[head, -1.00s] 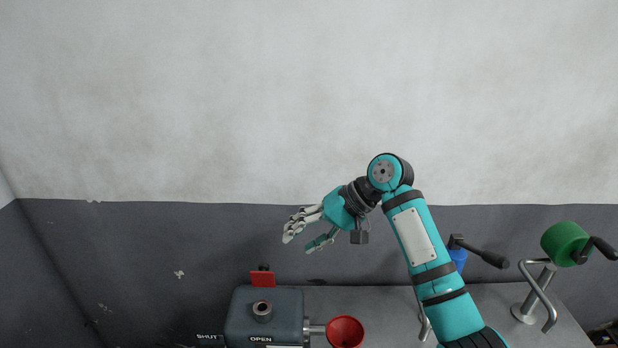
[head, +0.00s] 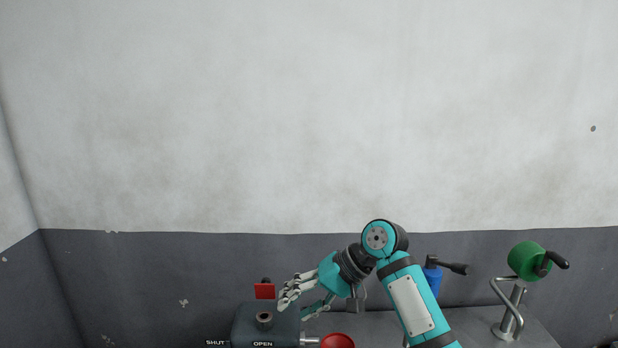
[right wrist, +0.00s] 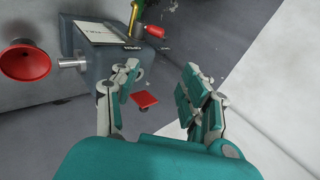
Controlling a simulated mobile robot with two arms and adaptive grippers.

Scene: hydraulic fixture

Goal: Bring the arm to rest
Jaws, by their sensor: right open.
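My right arm rises from the bottom of the head view, bends at a teal joint and points down to the left. My right gripper (head: 300,302) is open and empty, just right of and above the grey fixture box (head: 262,328). In the right wrist view its fingers (right wrist: 162,108) stand wide apart, with a red flag-like plate (right wrist: 145,99) seen between them. The red plate also shows on the box in the head view (head: 265,291). I see no contact between fingers and fixture. My left gripper is not in view.
A red funnel-shaped part (head: 338,341) sticks out at the box's right. A blue part with a black handle (head: 433,278) stands behind my arm. A green wheel (head: 526,261) on a bent metal stand is at the right. The wall behind is bare.

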